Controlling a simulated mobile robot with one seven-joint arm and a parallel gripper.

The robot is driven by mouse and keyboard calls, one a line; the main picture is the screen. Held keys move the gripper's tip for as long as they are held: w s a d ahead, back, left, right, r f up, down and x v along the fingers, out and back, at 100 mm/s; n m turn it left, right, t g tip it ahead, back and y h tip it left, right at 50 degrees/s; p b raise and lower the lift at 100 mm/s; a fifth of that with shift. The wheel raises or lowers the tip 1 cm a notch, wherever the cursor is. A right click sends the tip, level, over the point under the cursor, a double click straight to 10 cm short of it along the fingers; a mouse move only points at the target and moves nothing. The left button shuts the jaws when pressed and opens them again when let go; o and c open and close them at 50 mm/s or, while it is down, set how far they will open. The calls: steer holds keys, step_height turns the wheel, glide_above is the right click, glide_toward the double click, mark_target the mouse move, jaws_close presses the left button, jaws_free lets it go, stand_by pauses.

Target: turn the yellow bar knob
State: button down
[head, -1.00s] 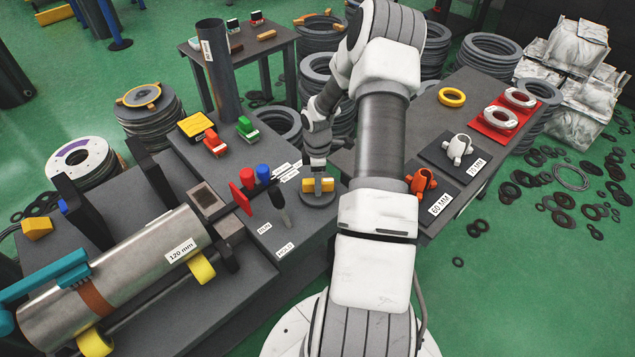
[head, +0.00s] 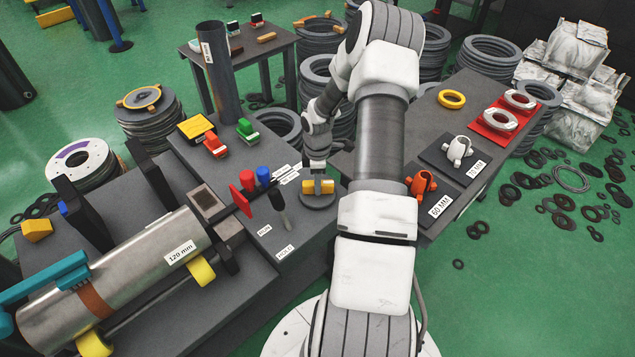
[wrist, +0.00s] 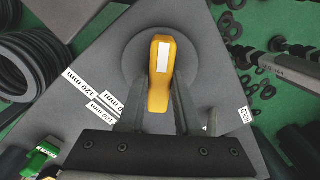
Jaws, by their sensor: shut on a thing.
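The yellow bar knob (head: 318,186) sits on a round grey dial at the right end of the grey bench top, and a white stripe marks its top. In the wrist view the knob (wrist: 160,72) points almost straight up the picture, tilted slightly. My gripper (wrist: 158,98) is shut on the knob's near half, one finger on each side. In the head view my gripper (head: 318,172) comes down on the knob from above, and its fingertips are hard to make out. Labels reading mm values (wrist: 92,96) lie around the dial.
Red, blue and black handles (head: 263,176) stand left of the knob. A steel cylinder marked 120 mm (head: 130,270) lies on the bench at left. A side table (head: 455,120) at right holds orange and white clamps and rings.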

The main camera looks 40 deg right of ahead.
steer(key=m, duration=0.6)
steer(key=shift+m, duration=0.3)
steer(key=m, duration=1.2)
steer(key=shift+m, duration=0.3)
steer(key=m, duration=0.6)
steer(key=shift+m, duration=0.3)
steer(key=c, duration=0.6)
jaws_free()
